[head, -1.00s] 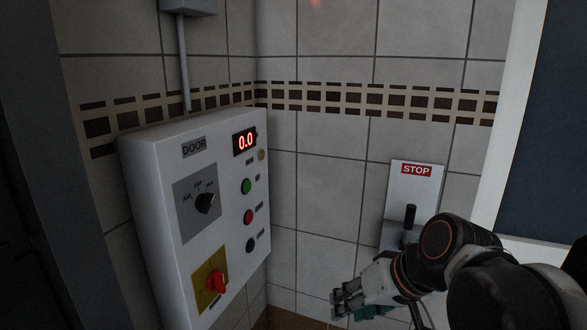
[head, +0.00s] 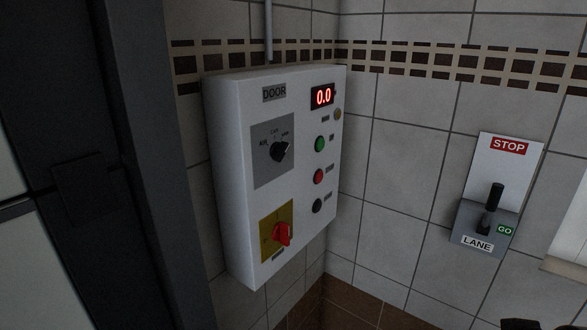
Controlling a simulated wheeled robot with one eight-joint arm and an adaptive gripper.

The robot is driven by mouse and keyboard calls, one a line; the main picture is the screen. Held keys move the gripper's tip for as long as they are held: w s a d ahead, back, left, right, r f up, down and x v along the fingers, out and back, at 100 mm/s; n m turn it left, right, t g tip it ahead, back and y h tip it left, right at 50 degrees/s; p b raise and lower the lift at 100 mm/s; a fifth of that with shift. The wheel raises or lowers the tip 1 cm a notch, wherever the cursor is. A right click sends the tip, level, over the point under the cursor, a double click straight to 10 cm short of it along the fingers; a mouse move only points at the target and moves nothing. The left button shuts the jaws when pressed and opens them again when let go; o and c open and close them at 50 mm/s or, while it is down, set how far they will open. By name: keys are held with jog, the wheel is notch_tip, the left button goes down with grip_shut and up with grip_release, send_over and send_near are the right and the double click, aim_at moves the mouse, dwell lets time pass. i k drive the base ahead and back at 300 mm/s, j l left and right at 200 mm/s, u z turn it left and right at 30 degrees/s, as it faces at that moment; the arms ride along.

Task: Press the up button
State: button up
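A white control box (head: 237,190) marked DOOR hangs on the tiled wall, left of the middle in the head view. On its right side are a green button (head: 320,144), a red button (head: 318,176) and a black button (head: 317,206), one below the other. The small labels beside them are too small to read, so I cannot tell which says up. A red display (head: 322,96) above them reads 0.0. My gripper is out of view; only a dark piece, likely of my arm, shows at the bottom right edge.
The box also has a black selector knob (head: 280,152) and a red rotary switch (head: 282,234). A STOP/GO lane lever (head: 494,197) is on the wall at right. A dark frame (head: 155,150) stands close at left. The wall between box and lever is bare.

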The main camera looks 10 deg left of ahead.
aim_at(320, 143)
jog(key=i+j+u, duration=0.1)
jog(key=i+u, duration=0.5)
jog(key=u, duration=0.2)
jog(key=i+u, duration=0.4)
jog(key=k+l, duration=0.05)
jog(key=k, duration=0.05)
